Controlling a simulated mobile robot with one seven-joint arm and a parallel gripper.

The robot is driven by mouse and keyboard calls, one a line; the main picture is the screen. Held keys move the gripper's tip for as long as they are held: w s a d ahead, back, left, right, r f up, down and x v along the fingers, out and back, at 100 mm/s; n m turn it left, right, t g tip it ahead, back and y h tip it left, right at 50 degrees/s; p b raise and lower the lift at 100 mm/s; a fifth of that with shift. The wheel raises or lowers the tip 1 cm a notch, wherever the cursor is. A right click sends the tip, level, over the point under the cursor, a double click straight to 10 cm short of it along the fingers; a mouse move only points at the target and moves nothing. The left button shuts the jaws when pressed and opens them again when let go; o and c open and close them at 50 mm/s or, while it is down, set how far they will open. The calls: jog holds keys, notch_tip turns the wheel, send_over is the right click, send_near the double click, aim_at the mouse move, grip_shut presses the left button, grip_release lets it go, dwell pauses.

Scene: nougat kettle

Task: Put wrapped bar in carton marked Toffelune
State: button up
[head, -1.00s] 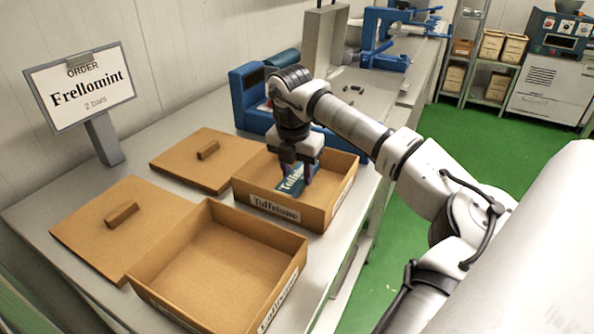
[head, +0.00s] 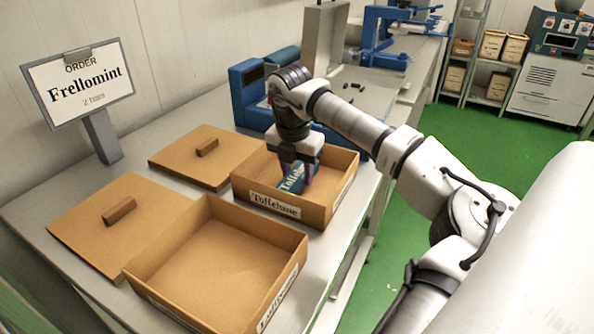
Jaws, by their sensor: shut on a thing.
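The wrapped bar (head: 292,182) is blue with light lettering, only partly readable. My gripper (head: 296,176) is shut on it, inside the walls of the farther open carton (head: 275,205). That carton's front label reads Toffelune. Whether the bar touches the carton floor I cannot tell. The gripper's fingers hide part of the bar. The nearer open carton (head: 214,258) looks empty; its labels are too oblique or blurred to read surely.
Two cardboard lids with handles lie left of the cartons, a farther lid (head: 190,165) and a nearer lid (head: 85,235). An order sign (head: 79,82) reading Frellomint, 2 bars, stands at the left. A blue machine (head: 250,98) stands behind the farther carton.

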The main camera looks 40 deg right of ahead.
dwell(0.3)
jog(key=o, duration=1.6)
jog(key=shift+r+p, duration=2.15)
jog(key=shift+r, duration=1.85)
